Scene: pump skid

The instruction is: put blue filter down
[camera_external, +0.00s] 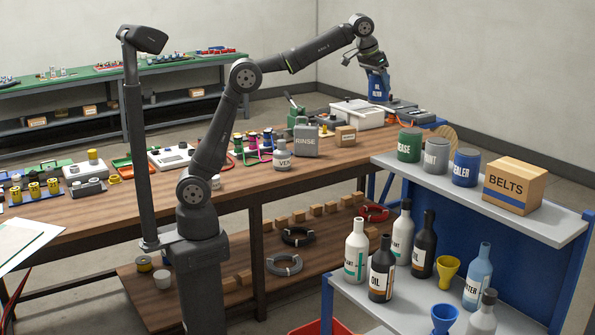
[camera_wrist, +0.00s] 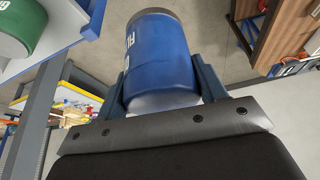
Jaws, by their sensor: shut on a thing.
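The blue filter (camera_external: 378,87) is a blue cylinder with white lettering. In the external view it is at the far right end of the long wooden table, overlapping the white-topped box there. My gripper (camera_external: 374,68) is shut on it from above. In the wrist view the blue filter (camera_wrist: 160,60) fills the space between the two fingers of my gripper (camera_wrist: 160,82), with a dark rim at its far end and grey floor behind it. I cannot tell whether its lower end touches anything.
The white-topped box (camera_external: 352,113) and dark flat devices (camera_external: 403,112) are close to the filter. A grey rinse jug (camera_external: 306,138) and a small box (camera_external: 345,136) stand nearer on the table. A grey shelf (camera_external: 555,215) holds cans and a belts box (camera_external: 514,185).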

